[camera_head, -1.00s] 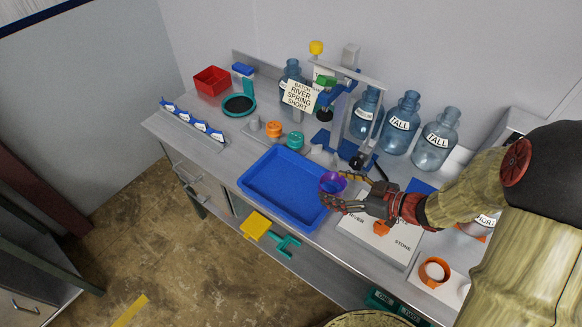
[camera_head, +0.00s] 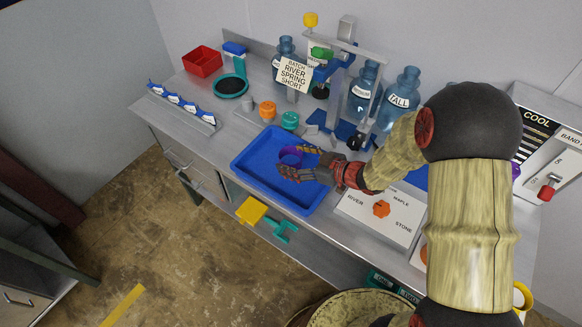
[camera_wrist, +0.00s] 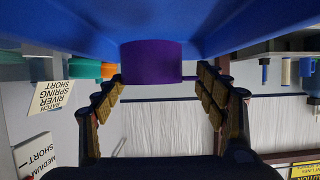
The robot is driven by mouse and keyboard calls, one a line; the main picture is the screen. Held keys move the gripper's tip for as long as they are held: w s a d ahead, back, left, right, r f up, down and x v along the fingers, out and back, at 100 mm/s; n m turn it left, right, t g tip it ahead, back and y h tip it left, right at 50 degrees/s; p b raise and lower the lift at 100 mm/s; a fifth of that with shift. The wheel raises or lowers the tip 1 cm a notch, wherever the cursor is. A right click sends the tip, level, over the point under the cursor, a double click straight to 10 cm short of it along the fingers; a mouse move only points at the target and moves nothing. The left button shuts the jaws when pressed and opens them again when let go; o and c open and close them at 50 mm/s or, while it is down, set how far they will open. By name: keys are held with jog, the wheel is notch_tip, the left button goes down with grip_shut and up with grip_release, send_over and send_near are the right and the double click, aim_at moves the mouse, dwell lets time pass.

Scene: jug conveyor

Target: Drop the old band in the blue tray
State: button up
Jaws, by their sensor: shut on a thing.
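The old band is a purple ring (camera_head: 290,157) held between the fingertips of my gripper (camera_head: 293,161). In the wrist view the purple band (camera_wrist: 150,62) shows between the two fingers, at their tips. The blue tray (camera_head: 248,172) lies on the bench, and my gripper and the band are over its interior. The tray's blue surface (camera_wrist: 70,22) fills the upper part of the wrist view. The exact height of the band above the tray floor is hard to tell.
A board with MAPLE, RIVER and STONE labels (camera_head: 360,219) and an orange piece (camera_head: 382,208) lies right of the tray. Orange (camera_head: 267,109) and teal (camera_head: 290,120) round pieces stand behind it. A press stand (camera_head: 335,90) and blue jugs (camera_head: 400,97) stand further back.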

aim_at(298, 167)
jog(key=shift+w+a+f, duration=0.2)
jog(key=shift+a+f, duration=0.1)
jog(key=shift+f, duration=0.15)
jog(key=shift+a+f+b, duration=0.1)
jog(key=shift+f+b, duration=0.55)
jog(key=shift+f, duration=1)
jog(key=shift+f, duration=0.1)
jog(key=o, duration=0.9)
jog(key=shift+w+r, duration=0.1)
jog(key=shift+r, duration=0.1)
